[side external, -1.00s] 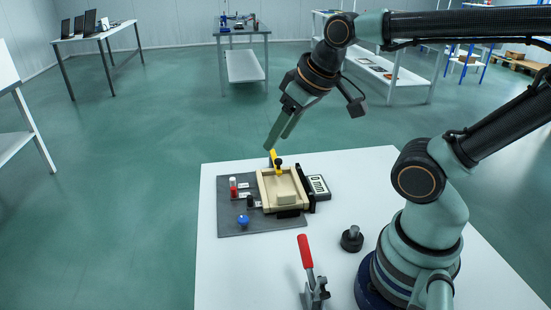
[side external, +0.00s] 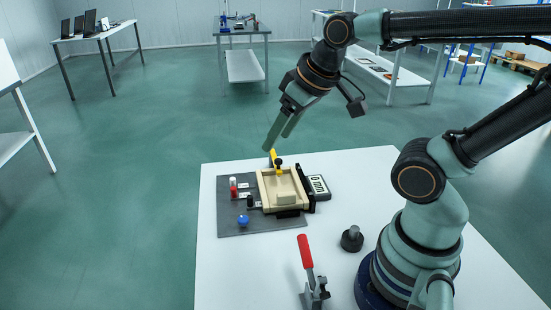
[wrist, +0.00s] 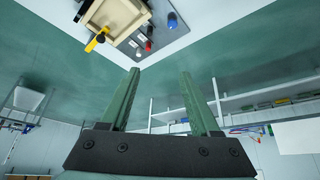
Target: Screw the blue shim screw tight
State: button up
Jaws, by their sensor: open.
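The blue shim screw (side external: 243,220) has a round blue head and stands at the front left of the grey fixture plate (side external: 262,226). It also shows in the wrist view (wrist: 172,20) near the top edge. Beside it on the plate is a beige panel tray (side external: 270,199), which shows in the wrist view too (wrist: 119,14). My gripper (side external: 276,146) is open and empty, above and behind the fixture, near the yellow lever. In the wrist view its two green fingers (wrist: 158,84) are spread apart with nothing between them. The gripper is well away from the blue screw.
A yellow lever (side external: 273,156) stands at the tray's back edge. A red knob (side external: 233,187) and a black knob (side external: 250,201) are left of the tray. A grey device (side external: 318,186) is right of it. A red-handled clamp (side external: 306,252) and a black knob piece (side external: 352,238) stand in front.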

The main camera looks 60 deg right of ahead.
jog(key=n, duration=0.2)
jog(key=n+g, duration=0.6)
jog(key=n, duration=1.8)
send_over(243, 219)
notch_tip(243, 219, down, 12)
notch_tip(243, 219, down, 11)
jog(key=shift+r, duration=0.1)
grip_shut()
